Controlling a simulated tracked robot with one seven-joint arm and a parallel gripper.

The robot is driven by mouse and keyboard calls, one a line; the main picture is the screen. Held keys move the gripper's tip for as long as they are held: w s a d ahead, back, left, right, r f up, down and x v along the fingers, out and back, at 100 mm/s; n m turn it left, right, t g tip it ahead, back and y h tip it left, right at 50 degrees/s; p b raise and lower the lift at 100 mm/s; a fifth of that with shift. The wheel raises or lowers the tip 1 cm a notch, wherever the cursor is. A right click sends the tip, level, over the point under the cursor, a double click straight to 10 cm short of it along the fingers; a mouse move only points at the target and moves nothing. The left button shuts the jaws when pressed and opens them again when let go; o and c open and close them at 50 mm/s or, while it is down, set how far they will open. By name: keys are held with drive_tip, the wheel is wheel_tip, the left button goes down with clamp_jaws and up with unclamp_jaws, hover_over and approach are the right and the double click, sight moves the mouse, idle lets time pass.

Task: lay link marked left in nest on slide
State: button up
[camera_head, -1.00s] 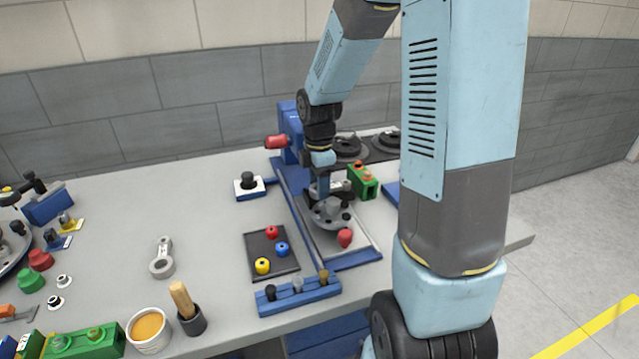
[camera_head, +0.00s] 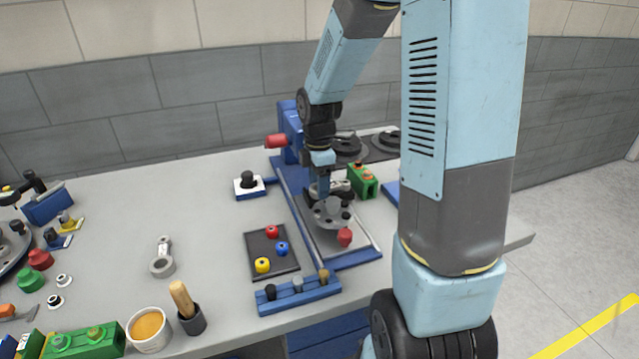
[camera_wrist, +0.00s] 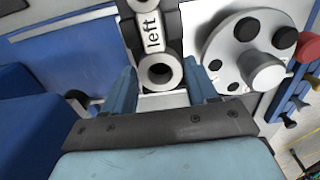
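The link marked left (camera_wrist: 151,32) shows in the wrist view, its label readable and its near ring (camera_wrist: 160,71) toward my gripper. It lies against a dark block that shows on both sides of its bar, seemingly the nest (camera_wrist: 174,25); I cannot tell how fully it is seated. My gripper (camera_wrist: 160,82) is open, one finger on each side of the ring, with small gaps visible. In the head view my gripper (camera_head: 323,194) is low over the slide (camera_head: 304,218), and it hides the link and nest there.
A grey disc with knobs (camera_wrist: 247,55) stands close right of my gripper; it also shows in the head view (camera_head: 331,213). A green block (camera_head: 362,182) is just behind. Another grey link (camera_head: 162,257) lies on the table, left of a dark tray (camera_head: 286,262).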

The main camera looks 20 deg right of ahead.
drive_tip(key=shift+r, duration=1.45)
drive_tip(key=shift+o, duration=0.4)
drive_tip(key=o, duration=0.5)
wheel_tip(320, 180, up, 4)
drive_tip(key=shift+r, duration=0.25)
